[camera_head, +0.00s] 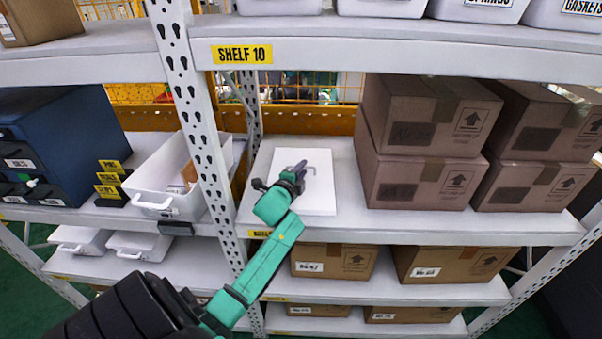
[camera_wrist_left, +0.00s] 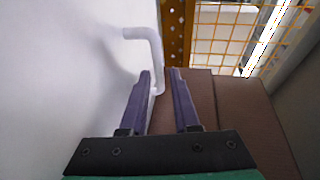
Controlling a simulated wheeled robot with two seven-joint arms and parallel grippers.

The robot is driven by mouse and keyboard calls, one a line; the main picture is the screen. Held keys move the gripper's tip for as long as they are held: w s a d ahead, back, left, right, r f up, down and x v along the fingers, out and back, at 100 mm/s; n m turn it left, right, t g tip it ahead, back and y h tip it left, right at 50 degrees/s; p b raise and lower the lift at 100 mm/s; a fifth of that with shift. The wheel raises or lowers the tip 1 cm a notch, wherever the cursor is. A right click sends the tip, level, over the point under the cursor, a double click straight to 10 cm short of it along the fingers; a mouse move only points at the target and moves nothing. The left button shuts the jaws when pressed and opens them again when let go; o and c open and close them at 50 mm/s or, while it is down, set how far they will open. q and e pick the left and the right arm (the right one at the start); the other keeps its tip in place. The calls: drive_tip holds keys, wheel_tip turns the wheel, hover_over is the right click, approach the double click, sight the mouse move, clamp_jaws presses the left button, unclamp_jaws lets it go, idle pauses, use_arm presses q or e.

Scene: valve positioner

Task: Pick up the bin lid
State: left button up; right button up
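The bin lid (camera_head: 318,200) is a flat white panel lying on the middle shelf, with a bent white handle standing up from it. The handle (camera_wrist_left: 150,48) shows in the left wrist view, beside the lid's white surface (camera_wrist_left: 60,90). My left gripper (camera_head: 301,168) is over the lid at its handle. In the wrist view, its two purple fingers (camera_wrist_left: 159,75) are apart, one on each side of the handle's bar. The lower end of the handle is partly hidden by the fingers. My right gripper is in neither view.
Stacked brown boxes (camera_head: 420,150) stand close to the right of the lid. A shelf upright (camera_head: 200,110) and an open white bin (camera_head: 165,190) are to the left. The upper shelf (camera_head: 400,48) overhangs, and a yellow mesh (camera_head: 285,92) is behind.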

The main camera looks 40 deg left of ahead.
use_arm(q)
drive_tip(key=shift+w+f, duration=0.1)
drive_tip(key=shift+w, duration=0.05)
clamp_jaws()
